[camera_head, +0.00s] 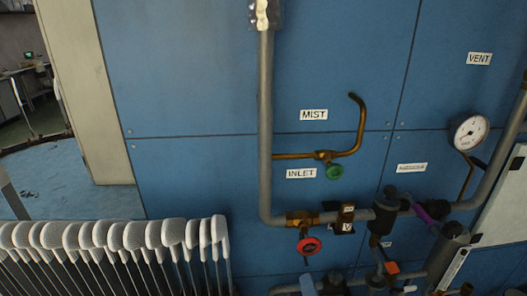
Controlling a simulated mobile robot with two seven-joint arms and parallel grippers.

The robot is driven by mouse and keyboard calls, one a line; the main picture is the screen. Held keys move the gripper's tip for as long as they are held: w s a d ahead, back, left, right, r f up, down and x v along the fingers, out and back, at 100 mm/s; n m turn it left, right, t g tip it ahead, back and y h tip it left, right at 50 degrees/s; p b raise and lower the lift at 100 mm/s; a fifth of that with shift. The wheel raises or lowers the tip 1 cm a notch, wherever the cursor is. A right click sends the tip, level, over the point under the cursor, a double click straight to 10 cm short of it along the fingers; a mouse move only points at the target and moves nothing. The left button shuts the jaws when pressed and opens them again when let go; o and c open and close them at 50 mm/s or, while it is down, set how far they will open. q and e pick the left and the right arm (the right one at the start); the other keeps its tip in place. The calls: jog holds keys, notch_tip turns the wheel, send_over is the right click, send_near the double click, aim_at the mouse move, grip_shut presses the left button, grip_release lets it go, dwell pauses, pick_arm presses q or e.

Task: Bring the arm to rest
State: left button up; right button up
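Neither of my grippers shows in the head view, and I cannot make out either arm. The boards are upright and close together, in front of the blue panel wall. Their lower ends are cut off by the bottom edge of the picture. I cannot tell whether the pale tops are bare or covered by socks.
Grey pipework (265,120) runs down the blue wall (190,70) and turns right. It carries a red valve wheel (308,246), a green valve wheel (334,172) and a round gauge (471,132). A doorway at the left shows open blue floor (80,200).

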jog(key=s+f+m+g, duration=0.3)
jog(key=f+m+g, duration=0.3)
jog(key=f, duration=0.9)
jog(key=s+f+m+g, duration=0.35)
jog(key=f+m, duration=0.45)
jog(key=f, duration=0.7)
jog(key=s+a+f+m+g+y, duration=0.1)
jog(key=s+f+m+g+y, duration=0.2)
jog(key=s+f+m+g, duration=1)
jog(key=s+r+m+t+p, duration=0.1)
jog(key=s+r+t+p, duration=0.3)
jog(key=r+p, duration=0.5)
jog(key=p, duration=0.3)
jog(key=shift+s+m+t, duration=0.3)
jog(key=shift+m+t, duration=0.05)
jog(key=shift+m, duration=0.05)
